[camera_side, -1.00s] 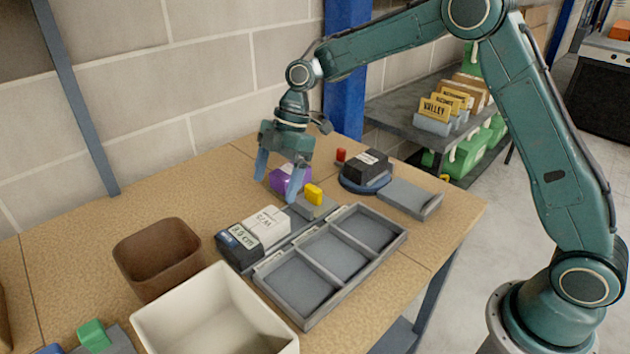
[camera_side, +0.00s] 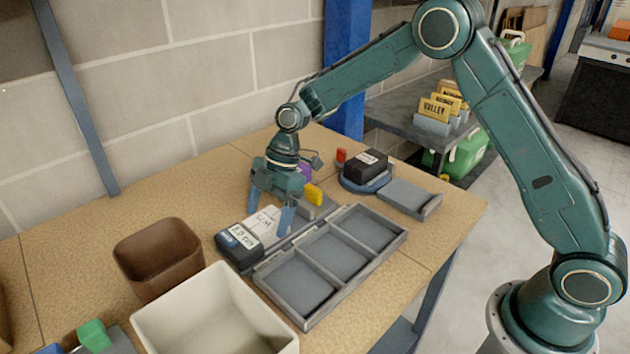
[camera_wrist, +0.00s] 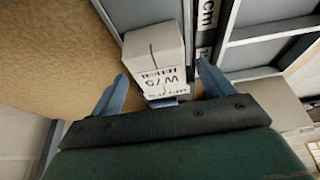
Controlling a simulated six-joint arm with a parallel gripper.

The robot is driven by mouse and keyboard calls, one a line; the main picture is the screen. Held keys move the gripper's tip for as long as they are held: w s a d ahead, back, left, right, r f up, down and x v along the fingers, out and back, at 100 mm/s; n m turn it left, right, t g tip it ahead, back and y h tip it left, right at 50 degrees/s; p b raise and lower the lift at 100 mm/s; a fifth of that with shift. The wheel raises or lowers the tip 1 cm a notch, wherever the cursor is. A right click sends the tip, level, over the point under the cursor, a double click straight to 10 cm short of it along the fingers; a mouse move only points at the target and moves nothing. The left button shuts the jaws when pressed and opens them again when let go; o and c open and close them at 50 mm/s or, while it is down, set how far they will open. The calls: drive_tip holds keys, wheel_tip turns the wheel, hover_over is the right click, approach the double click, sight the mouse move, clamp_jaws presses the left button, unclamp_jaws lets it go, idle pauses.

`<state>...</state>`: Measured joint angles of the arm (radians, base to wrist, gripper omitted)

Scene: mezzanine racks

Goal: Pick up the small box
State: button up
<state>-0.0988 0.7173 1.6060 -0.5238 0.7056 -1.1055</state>
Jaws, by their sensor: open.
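The small box is white with a printed label (camera_side: 261,221) and sits on the table beside the tray, partly hidden by my gripper in the side view. In the wrist view the white box (camera_wrist: 154,45) lies ahead of and between the two blue fingers, with a gap on either side. My gripper (camera_side: 268,223) points down over the box with its fingers apart. It also shows open and empty in the wrist view (camera_wrist: 162,70). I cannot tell how far the fingertips reach down along the box.
A dark labelled block (camera_side: 238,247) stands close to the white box. The grey compartment tray (camera_side: 322,296) lies to the right. A yellow block (camera_side: 313,194) and purple item (camera_side: 306,172) are behind. Brown (camera_side: 130,272) and cream (camera_side: 160,335) bins stand in front.

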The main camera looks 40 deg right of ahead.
sight(266, 220)
drive_tip(key=shift+x, duration=1.1)
drive_tip(key=shift+c, duration=0.2)
drive_tip(key=c, duration=1.1)
drive_tip(key=shift+r, duration=0.1)
drive_tip(key=shift+c, duration=0.2)
wheel_tip(266, 220, up, 20)
